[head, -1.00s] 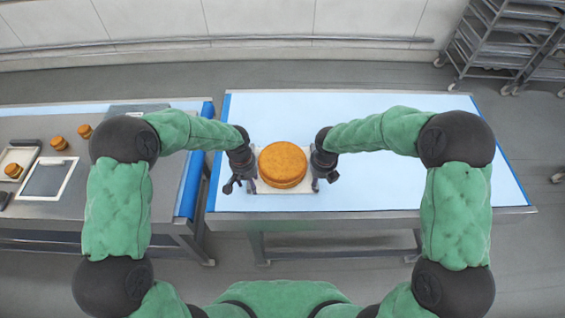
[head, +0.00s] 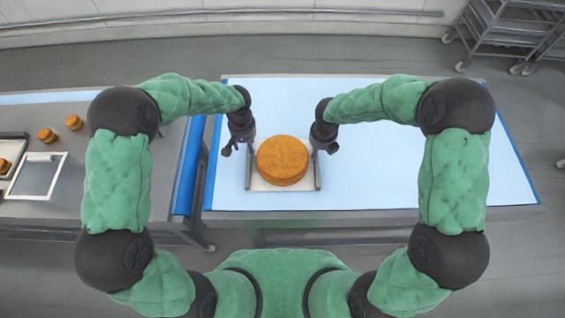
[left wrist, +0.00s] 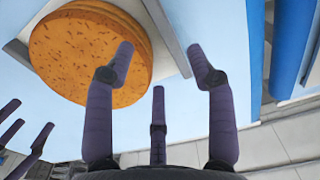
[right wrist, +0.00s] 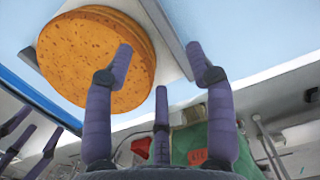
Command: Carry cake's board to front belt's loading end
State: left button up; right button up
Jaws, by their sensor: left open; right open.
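The round golden-brown cake (head: 282,160) stands on its pale board (head: 284,187), which lies flat near the front edge of the light blue belt (head: 420,170). A grey metal rail runs along each side of the board; I see one in the left wrist view (left wrist: 166,38) and one in the right wrist view (right wrist: 164,38). My left gripper (head: 238,150) is open and empty near the board's left rail. My right gripper (head: 323,149) is open and empty near the right rail. Both appear clear of the rails.
A grey work surface (head: 95,200) with a blue end (head: 188,165) stands left of the belt across a narrow gap. It holds small cakes (head: 73,122) and a white-framed dark panel (head: 38,176). The belt is bare to the right. A metal rack (head: 510,35) stands at the back right.

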aim_at(311, 180)
pick_arm(q)
notch_tip(311, 180, down, 10)
jog(key=shift+f, duration=0.1)
pick_arm(e)
jog(key=f, duration=0.3)
jog(key=w+f, duration=0.1)
jog(key=f, duration=0.6)
jog(key=shift+w, duration=0.15)
pick_arm(q)
grip_shut()
pick_arm(e)
grip_shut()
pick_arm(q)
jog(key=shift+w, duration=0.1)
